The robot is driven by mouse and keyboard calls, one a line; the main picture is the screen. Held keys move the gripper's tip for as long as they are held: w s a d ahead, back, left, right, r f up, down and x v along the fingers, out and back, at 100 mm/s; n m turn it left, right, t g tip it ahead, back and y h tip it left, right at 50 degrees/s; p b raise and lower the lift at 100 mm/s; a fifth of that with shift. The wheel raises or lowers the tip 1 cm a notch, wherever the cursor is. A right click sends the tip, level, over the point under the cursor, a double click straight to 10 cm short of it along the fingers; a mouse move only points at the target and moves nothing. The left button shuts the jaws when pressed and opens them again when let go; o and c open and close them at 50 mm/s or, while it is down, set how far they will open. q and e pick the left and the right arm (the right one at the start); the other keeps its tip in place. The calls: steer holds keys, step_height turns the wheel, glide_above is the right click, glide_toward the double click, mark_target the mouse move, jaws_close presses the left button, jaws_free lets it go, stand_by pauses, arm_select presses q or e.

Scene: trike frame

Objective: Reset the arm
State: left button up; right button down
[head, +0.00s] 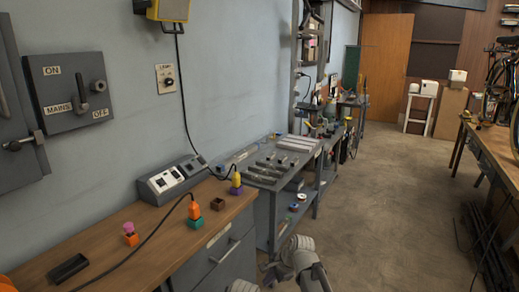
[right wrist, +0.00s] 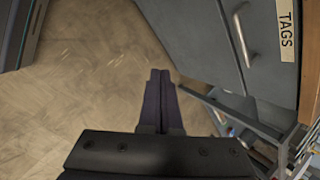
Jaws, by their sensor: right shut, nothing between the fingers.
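My right arm (head: 298,252) shows at the bottom of the head view, in front of the grey drawer cabinet and beside the workbench. In the right wrist view my right gripper (right wrist: 160,74) is shut, with its two dark fingers together and nothing between them. It hangs over bare floor, apart from the cabinet front. The head view cuts off the lower part of this arm. My left gripper is not in view.
The wooden bench (head: 150,222) holds a black tray (head: 68,269), coloured blocks and a grey switch box (head: 170,179) with a cable. A drawer (right wrist: 265,45) labelled TAGS is close right of the gripper. The floor (head: 400,200) is open to the right.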

steer(key=s+d+f+n+g+h, duration=0.2)
steer(key=s+d+n+h, duration=0.2)
steer(key=s+d+n, duration=1.1)
steer(key=s+a+n+g+h, duration=0.1)
steer(key=s+a, duration=0.2)
steer(key=a, duration=0.3)
steer(key=s+a+n+h, duration=0.1)
steer(key=s+a+n, duration=0.1)
steer(key=s+a, duration=0.3)
step_height(320, 180, up, 16)
steer(key=w+p, duration=0.1)
steer(key=p, duration=1.5)
steer(key=shift+w+a+f+m, duration=0.15)
steer(key=shift+a+f+m, duration=0.1)
steer(key=shift+a+m, duration=0.05)
